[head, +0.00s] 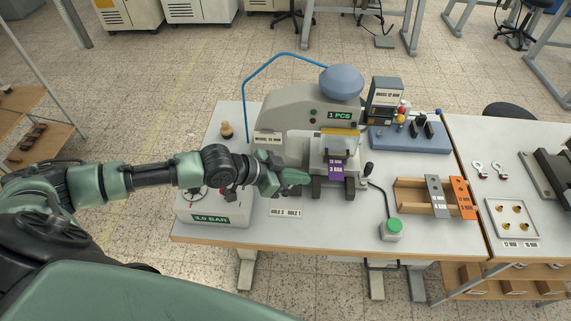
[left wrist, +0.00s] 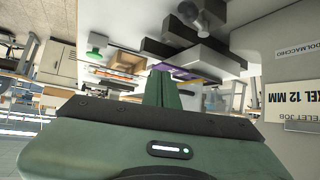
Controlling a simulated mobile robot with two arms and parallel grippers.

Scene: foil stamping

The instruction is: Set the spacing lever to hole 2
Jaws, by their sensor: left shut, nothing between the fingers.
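A white plate marked with hole labels (head: 285,212) lies on the table in front of the foil stamping press (head: 300,110). My left gripper (head: 303,179) is shut and empty, its fingers pointing right, just left of the dark blocks under the press's purple tag (head: 336,168). In the left wrist view its closed green fingers (left wrist: 164,88) stand in front of the press parts. A crank with a dark knob (head: 368,168) sits at the press's right side. I cannot tell which part is the spacing lever; my gripper may hide it. My right gripper is not in view.
A pressure box (head: 214,217) reading 3.0 BAR stands under my left arm. A green button (head: 394,225) is at the front edge. A wooden holder (head: 410,198) with grey and orange plates stands right.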

